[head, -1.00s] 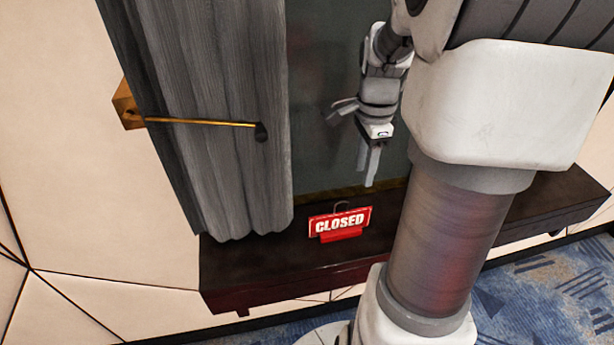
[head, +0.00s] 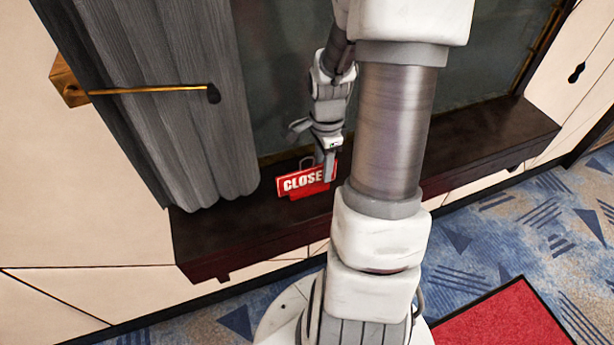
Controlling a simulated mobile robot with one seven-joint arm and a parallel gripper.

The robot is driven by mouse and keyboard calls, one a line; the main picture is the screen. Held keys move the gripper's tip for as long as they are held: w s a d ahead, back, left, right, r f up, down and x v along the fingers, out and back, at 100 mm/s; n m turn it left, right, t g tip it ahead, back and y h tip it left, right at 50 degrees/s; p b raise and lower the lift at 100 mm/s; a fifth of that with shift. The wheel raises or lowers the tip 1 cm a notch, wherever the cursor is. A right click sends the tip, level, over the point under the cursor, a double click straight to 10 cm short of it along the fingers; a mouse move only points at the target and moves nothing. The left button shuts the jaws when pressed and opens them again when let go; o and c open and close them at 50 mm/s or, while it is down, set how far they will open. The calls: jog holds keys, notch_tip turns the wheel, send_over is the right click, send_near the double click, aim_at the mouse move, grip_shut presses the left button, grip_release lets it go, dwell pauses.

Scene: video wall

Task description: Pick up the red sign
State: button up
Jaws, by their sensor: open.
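The red sign (head: 303,182) with white "CLOSED" lettering stands on a dark wooden ledge (head: 235,230) below the window. A thin loop shows above its top edge. My gripper (head: 318,148) is open and empty, pointing down just above and behind the sign in the picture. One finger overlaps the sign's right end and hides its last letter. I cannot tell whether that finger touches the sign.
A grey curtain (head: 165,110) hangs left of the sign, with a brass rod (head: 150,90) across it. The dark window pane is behind my gripper. The ledge is bare on both sides of the sign. Blue patterned carpet (head: 500,230) and a red mat (head: 505,320) lie below.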

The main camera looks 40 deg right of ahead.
grip_shut()
dwell(0.6)
